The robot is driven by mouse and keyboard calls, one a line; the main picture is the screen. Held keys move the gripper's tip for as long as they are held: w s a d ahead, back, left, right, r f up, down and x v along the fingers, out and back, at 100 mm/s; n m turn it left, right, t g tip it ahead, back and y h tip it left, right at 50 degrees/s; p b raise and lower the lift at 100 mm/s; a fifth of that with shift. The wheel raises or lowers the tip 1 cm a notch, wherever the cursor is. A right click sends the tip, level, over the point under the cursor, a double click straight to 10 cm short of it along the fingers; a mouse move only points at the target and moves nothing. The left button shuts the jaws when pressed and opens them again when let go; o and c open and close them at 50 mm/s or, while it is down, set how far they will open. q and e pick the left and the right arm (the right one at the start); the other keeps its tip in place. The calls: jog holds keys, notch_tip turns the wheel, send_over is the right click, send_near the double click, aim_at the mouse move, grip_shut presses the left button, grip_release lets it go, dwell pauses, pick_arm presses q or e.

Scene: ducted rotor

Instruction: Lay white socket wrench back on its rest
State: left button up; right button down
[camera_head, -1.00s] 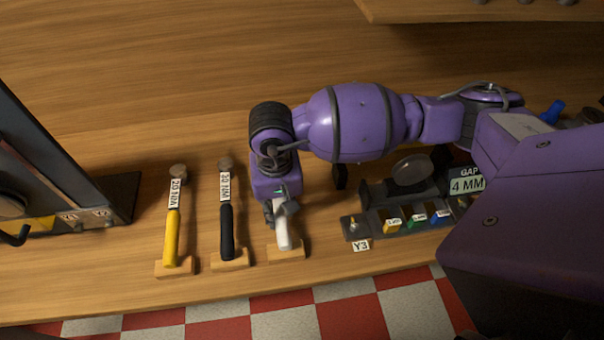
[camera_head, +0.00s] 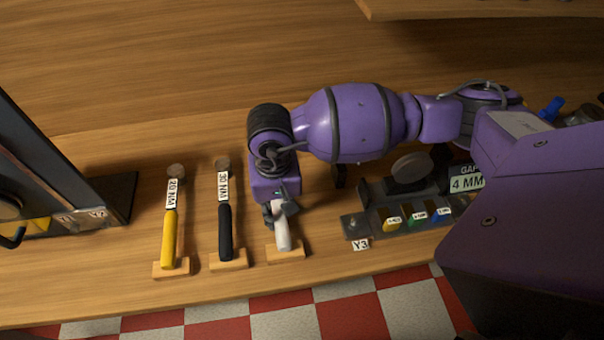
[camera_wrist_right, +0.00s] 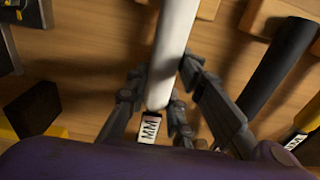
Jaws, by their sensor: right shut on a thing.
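The white socket wrench (camera_head: 282,232) lies with its handle over a small wooden rest (camera_head: 286,251) near the table's front edge. Whether the handle touches the rest is hard to tell. My right gripper (camera_head: 279,210) is shut on the wrench near the handle's upper end. In the right wrist view, the white handle (camera_wrist_right: 174,45) runs between the fingers of my gripper (camera_wrist_right: 160,108), with a label marked "MM" or similar below it. The wrench's head is hidden under my gripper and arm. My left gripper is not in view.
A black-handled wrench (camera_head: 225,230) and a yellow-handled wrench (camera_head: 169,238) lie on rests to the left. A dark tray (camera_head: 357,226) with coloured tabs, marked Y3, stands to the right beside a "4 MM" gap sign (camera_head: 466,183). A dark panel stands far left.

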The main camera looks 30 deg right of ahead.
jog(key=c, duration=1.5)
grip_release()
jog(key=shift+w+r, duration=0.1)
jog(key=shift+r, duration=0.05)
jog(key=shift+o, duration=0.3)
notch_tip(320, 180, up, 12)
